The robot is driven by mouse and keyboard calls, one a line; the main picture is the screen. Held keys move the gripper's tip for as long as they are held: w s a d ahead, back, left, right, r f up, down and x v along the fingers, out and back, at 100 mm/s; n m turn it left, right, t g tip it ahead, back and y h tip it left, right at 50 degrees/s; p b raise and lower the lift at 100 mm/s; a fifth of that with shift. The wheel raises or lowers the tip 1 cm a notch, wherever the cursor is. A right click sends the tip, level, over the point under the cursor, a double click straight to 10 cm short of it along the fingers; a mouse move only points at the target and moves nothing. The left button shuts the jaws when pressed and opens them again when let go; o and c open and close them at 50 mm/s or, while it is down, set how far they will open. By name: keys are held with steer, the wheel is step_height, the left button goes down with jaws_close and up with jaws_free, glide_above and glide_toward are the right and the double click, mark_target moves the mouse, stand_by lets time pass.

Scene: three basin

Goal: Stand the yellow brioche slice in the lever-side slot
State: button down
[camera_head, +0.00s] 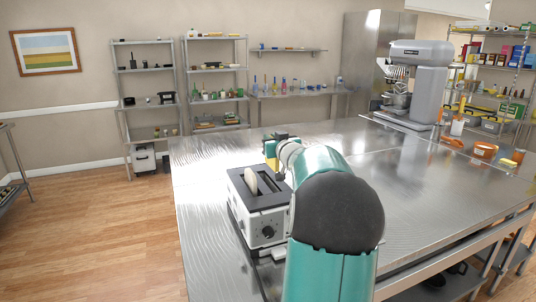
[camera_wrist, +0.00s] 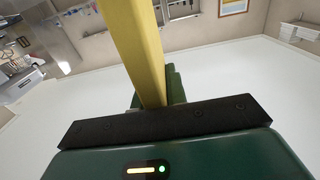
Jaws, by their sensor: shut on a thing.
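The yellow brioche slice (camera_wrist: 142,50) stands out from my gripper (camera_wrist: 160,90) in the wrist view, seen nearly edge-on as a long yellow strip. My gripper is shut on it. In the head view a small yellow patch of the slice (camera_head: 270,149) shows at my gripper, just beyond the toaster and partly behind my arm. The toaster (camera_head: 262,216) stands on the steel table, with a dark top and a knob on its near face. A pale bread slice (camera_head: 251,181) stands in its left slot. My arm hides part of the toaster's right side; I cannot make out the lever.
The steel table (camera_head: 215,170) is clear to the left of the toaster and over much of its middle. A large stand mixer (camera_head: 418,85) stands at the back right. Orange bowls (camera_head: 485,150) and small items lie near the right edge. Shelves line the far wall.

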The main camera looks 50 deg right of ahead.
mark_target(274, 163)
steer(key=shift+w+d+f, duration=0.25)
steer(key=shift+w+f, duration=0.35)
steer(key=shift+f, duration=0.15)
steer(key=f, duration=0.3)
steer(key=shift+w+d+f, duration=0.15)
steer(key=shift+w+d, duration=0.1)
steer(key=shift+w, duration=0.15)
steer(key=shift+f, duration=0.35)
steer(key=shift+a+f, duration=0.1)
steer(key=shift+f, duration=0.5)
steer(key=c, duration=1.4)
jaws_free()
steer(key=shift+f, duration=0.15)
